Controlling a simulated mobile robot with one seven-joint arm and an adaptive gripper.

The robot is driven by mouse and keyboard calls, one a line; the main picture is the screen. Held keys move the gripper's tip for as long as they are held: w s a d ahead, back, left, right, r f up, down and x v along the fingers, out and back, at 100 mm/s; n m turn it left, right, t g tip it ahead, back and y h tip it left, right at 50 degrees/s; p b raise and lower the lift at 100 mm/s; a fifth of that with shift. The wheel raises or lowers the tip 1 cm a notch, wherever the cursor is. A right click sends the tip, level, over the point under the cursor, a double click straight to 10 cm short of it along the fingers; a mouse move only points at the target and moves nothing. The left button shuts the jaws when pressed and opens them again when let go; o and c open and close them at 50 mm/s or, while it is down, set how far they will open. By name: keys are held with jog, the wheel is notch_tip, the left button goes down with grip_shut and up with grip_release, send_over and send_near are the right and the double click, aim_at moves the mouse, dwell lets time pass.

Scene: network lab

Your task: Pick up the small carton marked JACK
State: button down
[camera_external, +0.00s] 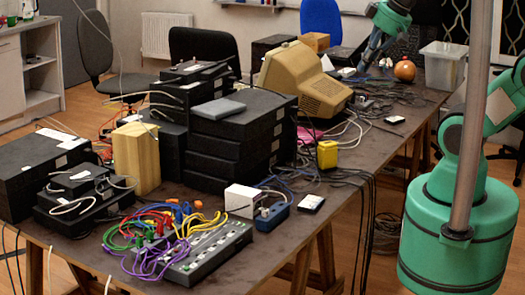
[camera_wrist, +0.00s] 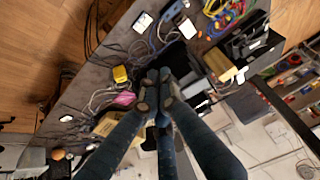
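No JACK marking is readable in either view. A small white box (camera_external: 242,200) stands near the table's front right edge, beside a blue power strip (camera_external: 272,216); what looks like the same box shows at the top of the wrist view (camera_wrist: 187,28). A small yellow box (camera_external: 327,154) stands farther back, also in the wrist view (camera_wrist: 120,74). An orange-brown carton (camera_external: 313,42) sits at the back. My gripper (camera_external: 366,62) is above the far part of the table. In the wrist view its dark fingers (camera_wrist: 157,93) converge over cables; their gap is unclear and no held object shows.
The dark table (camera_external: 345,213) is crowded. Stacked black units (camera_external: 235,135), a beige monitor (camera_external: 302,80), a tall yellow-tan box (camera_external: 136,158) and a cabled grey strip (camera_external: 208,252) stand on it. Loose cables hang over the right edge. A clear bin (camera_external: 443,67) stands far right.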

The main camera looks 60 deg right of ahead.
dwell(0.4)
jog(key=shift+c, duration=2)
grip_release()
jog(key=shift+w, duration=0.1)
